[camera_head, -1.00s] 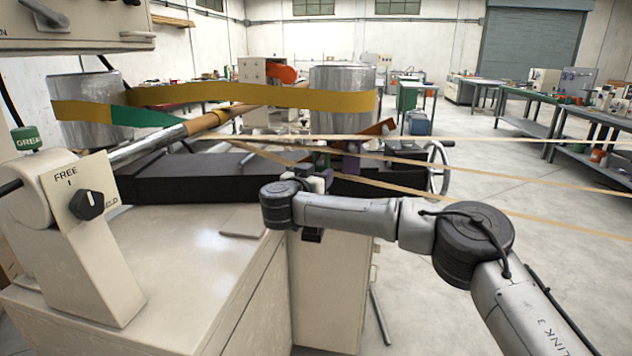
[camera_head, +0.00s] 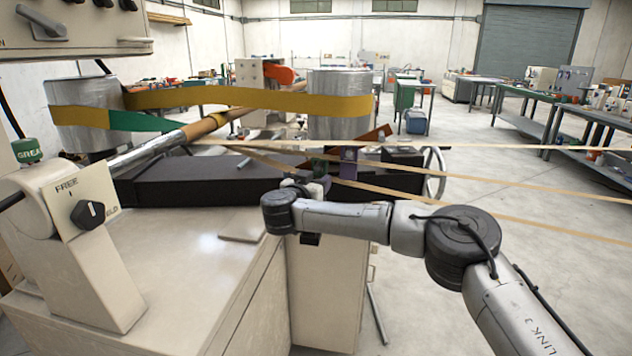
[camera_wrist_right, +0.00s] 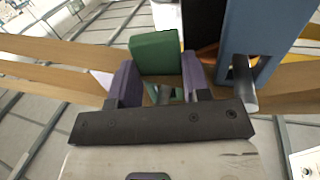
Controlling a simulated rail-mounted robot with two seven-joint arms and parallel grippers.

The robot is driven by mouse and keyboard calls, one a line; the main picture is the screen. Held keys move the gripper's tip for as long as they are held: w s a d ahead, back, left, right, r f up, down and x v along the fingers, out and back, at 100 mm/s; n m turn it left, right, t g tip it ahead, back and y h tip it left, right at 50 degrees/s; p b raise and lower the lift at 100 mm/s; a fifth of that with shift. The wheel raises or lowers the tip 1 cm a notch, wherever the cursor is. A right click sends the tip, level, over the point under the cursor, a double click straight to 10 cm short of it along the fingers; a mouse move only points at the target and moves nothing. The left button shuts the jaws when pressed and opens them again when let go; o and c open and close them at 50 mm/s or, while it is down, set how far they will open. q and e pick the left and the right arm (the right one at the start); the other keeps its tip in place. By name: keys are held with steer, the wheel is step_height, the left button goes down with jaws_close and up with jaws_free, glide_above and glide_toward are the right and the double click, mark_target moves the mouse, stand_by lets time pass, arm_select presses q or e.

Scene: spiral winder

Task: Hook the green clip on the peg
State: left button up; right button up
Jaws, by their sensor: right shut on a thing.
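My right gripper (camera_wrist_right: 158,78) is shut on the green clip (camera_wrist_right: 153,52), which sits between its two purple fingers in the right wrist view. A short grey metal peg (camera_wrist_right: 243,85) stands just right of the gripper, by a blue bracket (camera_wrist_right: 258,38). The clip and the peg are apart in that view. In the head view the right gripper (camera_head: 318,172) is small and partly hidden by my wrist, near the purple-blue bracket (camera_head: 348,162). My left gripper is not in view.
Several tan strips (camera_head: 480,185) run across the gripper area toward the right. A long black beam (camera_head: 200,178) lies behind, with a handwheel (camera_head: 434,172) at its right end. A beige cabinet (camera_head: 190,270) with a FREE/HELD knob (camera_head: 88,213) stands at left.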

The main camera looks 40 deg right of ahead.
stand_by(0.3)
steer(key=o, duration=1)
